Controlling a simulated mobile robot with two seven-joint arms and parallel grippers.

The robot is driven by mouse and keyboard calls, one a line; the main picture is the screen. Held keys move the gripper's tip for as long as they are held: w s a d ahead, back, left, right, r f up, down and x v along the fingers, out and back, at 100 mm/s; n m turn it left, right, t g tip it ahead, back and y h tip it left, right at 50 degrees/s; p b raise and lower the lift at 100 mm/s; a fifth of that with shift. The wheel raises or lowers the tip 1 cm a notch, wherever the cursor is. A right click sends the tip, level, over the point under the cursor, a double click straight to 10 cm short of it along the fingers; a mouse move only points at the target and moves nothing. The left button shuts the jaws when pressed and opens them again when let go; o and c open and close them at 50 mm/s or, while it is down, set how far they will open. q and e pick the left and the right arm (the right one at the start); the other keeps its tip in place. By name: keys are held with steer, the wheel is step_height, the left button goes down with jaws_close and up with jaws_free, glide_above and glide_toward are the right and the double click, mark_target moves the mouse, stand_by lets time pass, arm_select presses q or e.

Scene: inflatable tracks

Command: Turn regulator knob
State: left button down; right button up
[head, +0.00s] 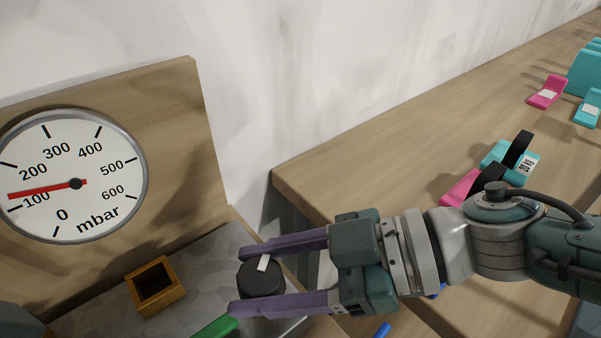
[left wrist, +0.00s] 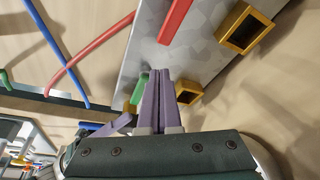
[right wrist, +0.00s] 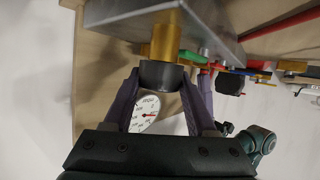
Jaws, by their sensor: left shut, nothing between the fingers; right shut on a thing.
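The regulator knob (head: 262,280) is a black round knob with a white mark on top. My right gripper (head: 241,280) is shut on it, one purple finger on each side. In the right wrist view the knob (right wrist: 160,75) sits between the fingertips, on a brass stem (right wrist: 164,42). The round gauge (head: 90,165) on the wooden board has its red needle a little above 100 mbar; it also shows in the right wrist view (right wrist: 142,112). My left gripper (left wrist: 158,85) is shut and empty, with its fingertips over the grey plate.
A square brass socket (head: 155,286) stands on the grey plate (head: 205,265) left of the knob. A green piece (head: 214,327) lies close to the right gripper's lower finger. A wooden table (head: 400,130) at the right holds pink and teal pieces (head: 510,160).

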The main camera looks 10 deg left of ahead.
steer(key=shift+d+f, duration=0.1)
steer(key=shift+f, duration=0.15)
steer(key=o, duration=1.4)
steer(key=shift+r, duration=0.15)
arm_select(q)
steer(key=shift+r+p, duration=0.75)
steer(key=shift+p, duration=0.05)
arm_select(e)
steer(key=v, duration=0.9)
steer(key=shift+d+r, duration=0.2)
steer(key=shift+d, duration=0.1)
steer(key=shift+c, duration=0.2)
